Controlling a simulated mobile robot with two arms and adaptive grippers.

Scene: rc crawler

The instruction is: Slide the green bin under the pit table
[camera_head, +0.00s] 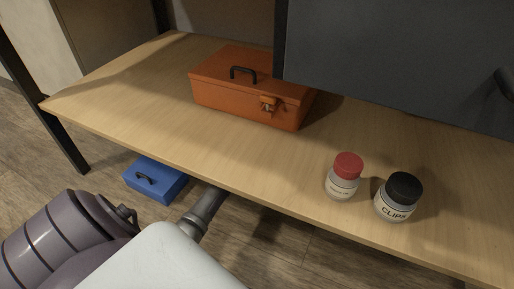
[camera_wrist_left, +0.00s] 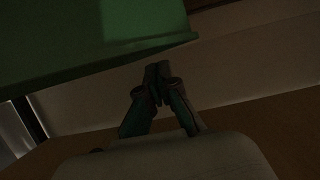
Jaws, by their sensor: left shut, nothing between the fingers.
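The green bin (camera_wrist_left: 95,35) fills the upper left of the left wrist view, dim and close, with its lower rim edge just above my fingertips. My left gripper (camera_wrist_left: 158,72) is shut and empty there, its fingers near the bin's edge; I cannot tell whether they touch it. The pit table (camera_head: 150,110) is a light wooden top on dark legs in the head view. My left arm reaches under its front edge, so the left gripper and the bin are hidden in that view. My right gripper is not in view.
On the table stand an orange toolbox (camera_head: 250,88), a red-lidded jar (camera_head: 342,180), a black-lidded jar labelled CLIPS (camera_head: 396,199) and a dark grey panel or case (camera_head: 400,60). A small blue box (camera_head: 155,180) sits on the floor near the left table leg (camera_head: 65,140).

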